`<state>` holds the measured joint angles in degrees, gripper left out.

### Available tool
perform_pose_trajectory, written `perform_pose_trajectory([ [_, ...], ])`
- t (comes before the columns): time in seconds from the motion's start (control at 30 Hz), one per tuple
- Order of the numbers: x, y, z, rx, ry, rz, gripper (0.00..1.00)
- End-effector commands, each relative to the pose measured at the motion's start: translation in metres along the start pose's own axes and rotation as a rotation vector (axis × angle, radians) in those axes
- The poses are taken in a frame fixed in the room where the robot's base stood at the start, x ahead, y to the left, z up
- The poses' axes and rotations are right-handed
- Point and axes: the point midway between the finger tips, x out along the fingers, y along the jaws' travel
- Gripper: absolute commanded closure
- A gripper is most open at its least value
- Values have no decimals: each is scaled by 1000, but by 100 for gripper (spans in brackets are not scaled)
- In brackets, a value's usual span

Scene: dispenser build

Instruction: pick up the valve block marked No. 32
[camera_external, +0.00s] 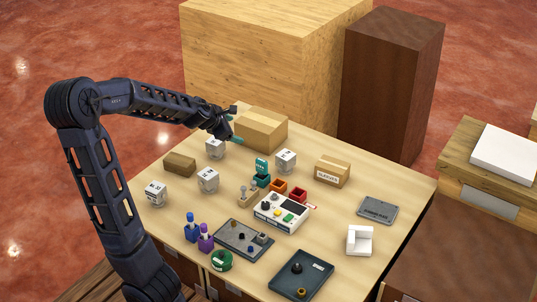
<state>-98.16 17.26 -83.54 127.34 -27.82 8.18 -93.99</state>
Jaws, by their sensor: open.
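Several pale grey-white valve blocks with dark markings stand on the table: a front left block (155,195), a middle block (208,180), a back left block (215,149) and a block right of it (285,161). The markings are too small to read, so I cannot tell which is No. 32. My gripper (235,126) is open at the end of my outstretched arm. It hangs above the table's back left part, in front of a large cardboard box, and appears empty. The back left block is just below and left of it in the picture, partly overlapped by the gripper.
The cardboard box (262,129) and a brown block (180,164) flank the blocks. A white control unit (281,212), small coloured bins (279,186), bottles (191,228) and dark trays (301,275) crowd the middle and front. Bare tabletop (385,180) lies at the right.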

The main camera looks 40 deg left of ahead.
Motion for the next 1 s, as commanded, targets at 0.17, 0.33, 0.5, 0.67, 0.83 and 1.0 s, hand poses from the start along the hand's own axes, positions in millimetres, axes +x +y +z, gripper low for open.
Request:
perform_pose_trajectory([
  [0.17, -27, 48, -4, -230, -88, 91, 24],
  [0.33, -52, 80, -6, -386, -156, 154, 24],
  [0.5, -72, 101, -8, -487, -205, 196, 24],
  [0.67, -88, 116, -10, -555, -241, 225, 24],
  [0.83, -101, 128, -12, -609, -271, 249, 24],
  [1.0, -109, 134, -15, -649, -294, 263, 24],
])
